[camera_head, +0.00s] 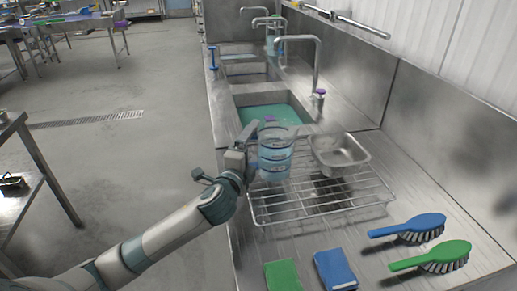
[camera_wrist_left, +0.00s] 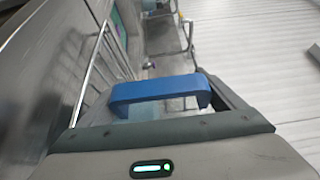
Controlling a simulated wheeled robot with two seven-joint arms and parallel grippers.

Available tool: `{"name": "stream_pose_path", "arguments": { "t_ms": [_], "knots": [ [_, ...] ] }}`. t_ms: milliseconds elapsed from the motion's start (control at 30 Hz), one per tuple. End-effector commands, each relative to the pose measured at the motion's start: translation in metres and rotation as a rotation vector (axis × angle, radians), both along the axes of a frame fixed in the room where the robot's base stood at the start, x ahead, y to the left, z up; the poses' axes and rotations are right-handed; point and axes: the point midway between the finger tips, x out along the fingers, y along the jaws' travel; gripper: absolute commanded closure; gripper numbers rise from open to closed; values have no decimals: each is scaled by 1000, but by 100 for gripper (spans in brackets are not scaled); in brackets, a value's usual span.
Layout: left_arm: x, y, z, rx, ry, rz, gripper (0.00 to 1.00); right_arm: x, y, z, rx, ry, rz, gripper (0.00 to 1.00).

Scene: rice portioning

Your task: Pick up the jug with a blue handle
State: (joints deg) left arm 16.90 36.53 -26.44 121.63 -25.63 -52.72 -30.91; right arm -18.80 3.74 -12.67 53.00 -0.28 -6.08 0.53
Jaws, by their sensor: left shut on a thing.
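The jug (camera_head: 275,158) is clear with blue bands and stands about upright over the back left part of the wire rack. I cannot tell whether its base touches the rack. My left gripper (camera_head: 246,145) is at the jug's left side, shut on its handle. In the left wrist view the blue handle (camera_wrist_left: 160,91) lies across between the fingers of the gripper. The handle is mostly hidden by the gripper in the head view. My right gripper is in neither view.
A steel pan (camera_head: 340,155) sits close right of the jug on the wire rack (camera_head: 315,207). A sink with greenish water (camera_head: 268,112) and a tap (camera_head: 315,62) are behind. Blue (camera_head: 408,228) and green (camera_head: 432,257) brushes and two cloths lie in front.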

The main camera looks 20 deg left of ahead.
Motion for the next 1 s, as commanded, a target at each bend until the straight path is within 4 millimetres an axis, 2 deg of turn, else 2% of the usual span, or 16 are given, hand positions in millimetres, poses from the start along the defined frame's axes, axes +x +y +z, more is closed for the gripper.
{"name": "stream_pose_path", "arguments": {
  "t_ms": [467,900,1000],
  "knots": [
    [0,0,12,-2,-3,0,61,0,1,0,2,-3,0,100],
    [0,0,43,0,-6,0,61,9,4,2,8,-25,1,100],
    [0,-9,48,-3,-6,-2,61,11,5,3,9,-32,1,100]
  ]
}}
